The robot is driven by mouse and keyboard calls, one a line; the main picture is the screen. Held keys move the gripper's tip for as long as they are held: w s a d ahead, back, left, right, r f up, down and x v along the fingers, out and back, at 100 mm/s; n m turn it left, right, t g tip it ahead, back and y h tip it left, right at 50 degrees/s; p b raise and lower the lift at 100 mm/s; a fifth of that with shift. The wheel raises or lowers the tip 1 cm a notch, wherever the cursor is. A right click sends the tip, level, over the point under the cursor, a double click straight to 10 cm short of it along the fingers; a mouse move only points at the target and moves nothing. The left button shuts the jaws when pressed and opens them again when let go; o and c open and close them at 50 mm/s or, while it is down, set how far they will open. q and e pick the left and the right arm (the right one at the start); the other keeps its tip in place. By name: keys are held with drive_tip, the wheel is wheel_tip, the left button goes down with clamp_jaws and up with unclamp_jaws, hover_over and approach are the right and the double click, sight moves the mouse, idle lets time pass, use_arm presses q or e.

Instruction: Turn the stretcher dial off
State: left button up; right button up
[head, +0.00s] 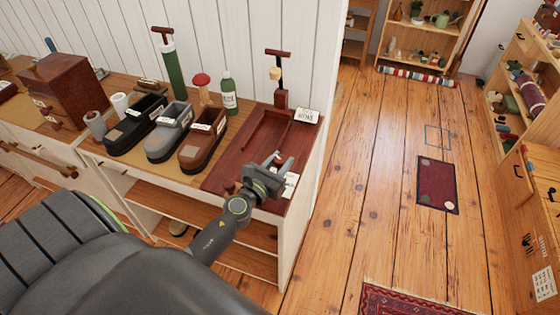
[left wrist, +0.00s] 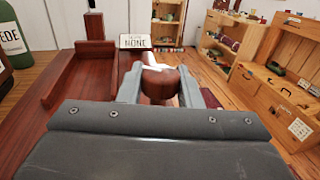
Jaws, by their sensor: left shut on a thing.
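My left gripper (head: 274,166) reaches in over the right end of the wooden counter, at the dark red tray-like board (head: 246,150). In the left wrist view its two grey fingers (left wrist: 158,88) stand on either side of a brown rounded knob (left wrist: 158,84) with a white mark on top, which looks like the stretcher dial. The gripper is shut on this knob. In the head view the gripper mostly hides the knob, so its setting cannot be read. A white card (head: 291,183) lies partly behind the gripper. My right gripper is not in view.
A lettered card (head: 306,117) stands at the board's far right corner; it also shows in the left wrist view (left wrist: 133,42). Shoes, including a brown one (head: 203,146), sit left of the board, with a green bottle (head: 229,93) behind. Open floor lies to the right.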

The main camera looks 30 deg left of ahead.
use_arm(q)
drive_tip(key=shift+d+n+g+y+p, duration=0.1)
drive_tip(key=shift+n+g+y+p, duration=0.2)
drive_tip(key=shift+n+y+p, duration=0.9)
drive_tip(key=shift+n+g+y+b, duration=0.35)
drive_tip(key=shift+n+y, duration=0.4)
drive_tip(key=shift+y, duration=0.65)
drive_tip(key=shift+n+g+y+b, duration=0.15)
drive_tip(key=shift+n+g+y, duration=0.45)
drive_tip(key=shift+y, duration=0.8)
drive_tip(key=shift+n+y, duration=0.3)
drive_tip(key=shift+n, duration=0.05)
drive_tip(key=o, duration=1)
drive_tip(key=shift+c, duration=0.2)
